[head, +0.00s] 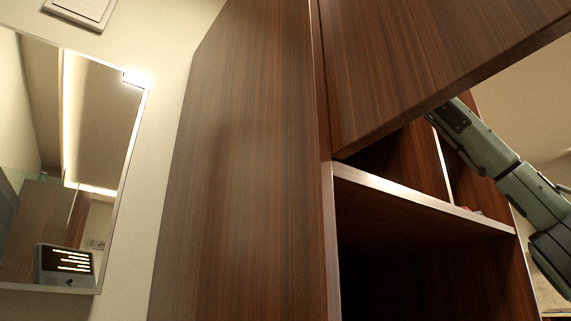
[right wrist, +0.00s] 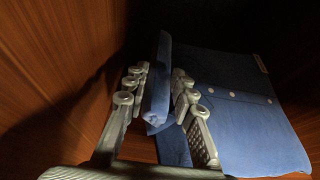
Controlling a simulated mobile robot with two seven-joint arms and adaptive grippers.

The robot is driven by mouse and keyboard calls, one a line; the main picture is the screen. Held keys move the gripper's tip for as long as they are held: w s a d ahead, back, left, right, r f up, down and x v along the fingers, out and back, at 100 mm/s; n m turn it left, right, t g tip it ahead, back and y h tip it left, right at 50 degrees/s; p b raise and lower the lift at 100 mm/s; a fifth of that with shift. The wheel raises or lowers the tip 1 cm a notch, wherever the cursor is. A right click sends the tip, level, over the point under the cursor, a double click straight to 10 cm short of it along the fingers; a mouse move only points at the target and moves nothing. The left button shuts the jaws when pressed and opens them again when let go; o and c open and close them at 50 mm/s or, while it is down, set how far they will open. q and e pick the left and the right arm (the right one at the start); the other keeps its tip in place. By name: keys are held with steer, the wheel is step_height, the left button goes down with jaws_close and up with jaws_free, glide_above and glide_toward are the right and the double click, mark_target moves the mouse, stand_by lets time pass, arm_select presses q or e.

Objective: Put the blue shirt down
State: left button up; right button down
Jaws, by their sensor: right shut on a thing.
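The blue shirt (right wrist: 240,115) shows in the right wrist view, with a row of pale buttons on its broad part. A folded strip of it rises between the two fingers of my right gripper (right wrist: 160,80), which is shut on it. The shirt is inside a dark, wood-walled space. In the head view my right arm reaches in from the right toward the open wooden cabinet; its gripper and the shirt are hidden behind the wooden panel. Whether the shirt touches a shelf, I cannot tell. My left gripper is in neither view.
The wooden cabinet (head: 245,160) fills the middle of the head view. A large wood panel (head: 420,50) hangs over its upper compartment. A pale-edged shelf (head: 420,200) divides it from a dark, open lower compartment. A mirror (head: 100,130) is on the left wall.

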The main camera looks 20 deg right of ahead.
step_height(320, 180, down, 2)
steer(key=shift+d+f, duration=0.1)
steer(key=c, duration=1.3)
jaws_free()
steer(key=shift+o, duration=0.2)
steer(key=shift+s, duration=0.1)
